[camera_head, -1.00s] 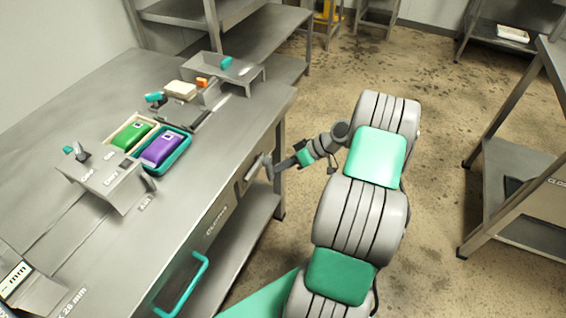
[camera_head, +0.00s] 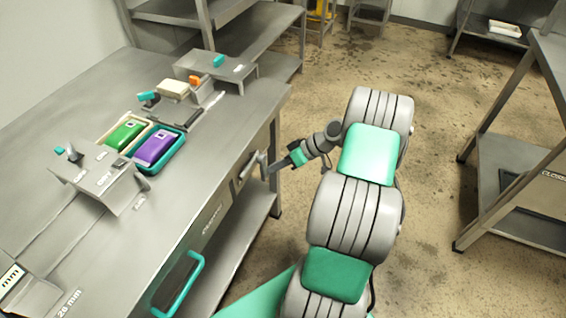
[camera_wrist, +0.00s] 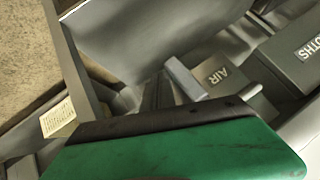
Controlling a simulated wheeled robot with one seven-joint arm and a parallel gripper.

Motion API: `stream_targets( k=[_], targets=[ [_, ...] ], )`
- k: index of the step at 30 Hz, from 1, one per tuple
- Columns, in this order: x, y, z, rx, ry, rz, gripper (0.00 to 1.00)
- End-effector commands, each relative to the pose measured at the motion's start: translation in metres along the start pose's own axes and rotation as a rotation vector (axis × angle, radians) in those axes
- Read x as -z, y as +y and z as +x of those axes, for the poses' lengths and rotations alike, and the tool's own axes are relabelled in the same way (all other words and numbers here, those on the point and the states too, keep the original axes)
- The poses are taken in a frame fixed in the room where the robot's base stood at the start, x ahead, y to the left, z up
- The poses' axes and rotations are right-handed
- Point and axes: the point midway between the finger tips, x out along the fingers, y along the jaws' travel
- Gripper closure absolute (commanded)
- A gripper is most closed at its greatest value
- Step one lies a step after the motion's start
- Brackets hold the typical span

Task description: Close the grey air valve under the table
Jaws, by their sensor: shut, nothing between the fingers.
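The grey air valve shows in the wrist view as a grey block marked AIR (camera_wrist: 225,78) with a pale grey lever (camera_wrist: 184,77) beside it. In the head view my gripper (camera_head: 269,168) is shut and empty at the table's front edge, close to a small grey handle-like part below the top. I cannot tell if it touches the lever. In the wrist view my green gripper body fills the bottom and the fingertips are not clear. The metal table (camera_head: 95,240) hides much of the space under it.
A box marked with letters ending in OTHS (camera_wrist: 290,52) sits right of the valve. A teal-rimmed holder (camera_head: 178,283) is at the table's front. Green (camera_head: 126,134) and purple (camera_head: 156,148) packs lie on top. A metal rack (camera_head: 520,160) stands right; floor between is clear.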

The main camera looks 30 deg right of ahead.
Motion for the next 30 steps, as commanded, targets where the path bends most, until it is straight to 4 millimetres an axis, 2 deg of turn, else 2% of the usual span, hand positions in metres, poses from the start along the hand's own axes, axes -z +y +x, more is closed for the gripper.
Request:
stream_targets(
  k=[6, 12, 16, 21, 30],
  targets=[
    [0.008, 0.03, -0.007, 0.007, -0.005, -0.012, 1.0],
    [-0.006, 0.061, -0.047, 0.005, -0.004, -0.008, 1.0],
    [-0.013, 0.078, -0.066, 0.006, -0.004, -0.009, 1.0],
    [-0.017, 0.089, -0.079, 0.007, -0.005, -0.009, 1.0],
    [-0.017, 0.09, -0.08, 0.008, -0.005, -0.01, 1.0]
  ],
)
